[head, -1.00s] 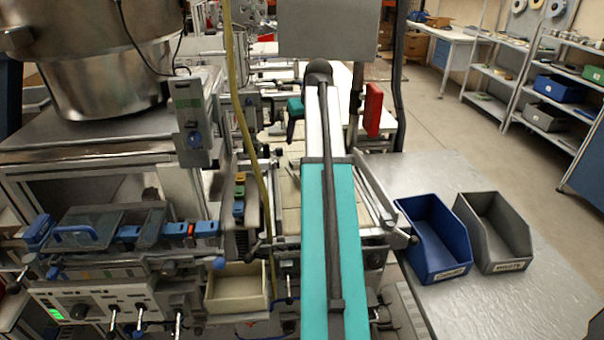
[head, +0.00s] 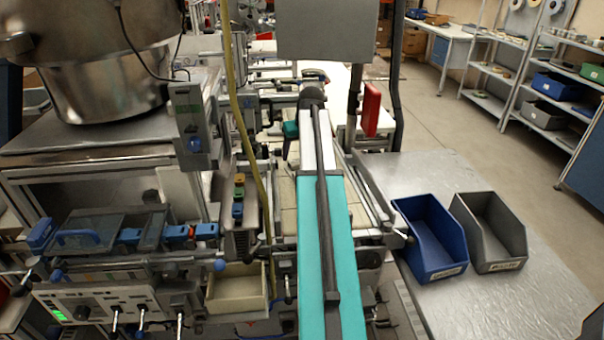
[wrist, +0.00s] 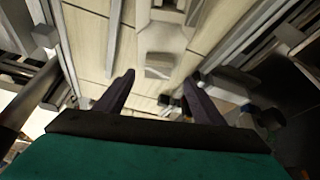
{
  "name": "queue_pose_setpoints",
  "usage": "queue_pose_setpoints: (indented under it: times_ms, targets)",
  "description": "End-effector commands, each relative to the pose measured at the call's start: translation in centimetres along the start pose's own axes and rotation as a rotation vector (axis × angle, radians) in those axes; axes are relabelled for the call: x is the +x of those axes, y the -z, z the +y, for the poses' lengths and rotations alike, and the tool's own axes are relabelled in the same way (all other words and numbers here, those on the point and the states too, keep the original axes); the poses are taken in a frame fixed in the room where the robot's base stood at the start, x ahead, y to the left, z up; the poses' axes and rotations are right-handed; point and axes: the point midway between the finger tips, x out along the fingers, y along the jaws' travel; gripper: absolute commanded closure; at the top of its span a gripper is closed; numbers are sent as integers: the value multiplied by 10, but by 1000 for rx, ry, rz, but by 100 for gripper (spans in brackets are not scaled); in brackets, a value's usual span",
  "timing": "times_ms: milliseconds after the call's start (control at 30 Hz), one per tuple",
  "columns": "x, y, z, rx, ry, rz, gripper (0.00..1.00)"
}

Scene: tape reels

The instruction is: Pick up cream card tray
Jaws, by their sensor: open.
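The cream card tray (head: 237,289) appears in the head view as an open, box-shaped cream tray at the lower left, beside the front control panel. It looks empty, and part of its right side is behind a bar. My gripper (wrist: 159,78) is open and empty in the wrist view, its two dark fingers apart over a light surface with a pale block. I cannot make out the tray in the wrist view. In the head view, my teal wrist shows small beside the arm, farther back than the tray and up to its right.
A blue bin (head: 430,238) and a grey bin (head: 490,232) stand on the metal table at right. A control panel (head: 105,312) with levers is left of the tray. Machine rails crowd the middle.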

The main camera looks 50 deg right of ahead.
Motion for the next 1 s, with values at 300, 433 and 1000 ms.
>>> queue_pose_setpoints:
  times_ms: [300,433,1000]
  targets:
    - [0,0,0,-1,0,0,38]
    - [3,1,0,-1,0,0,38]
    - [49,4,2,-2,1,0,38]
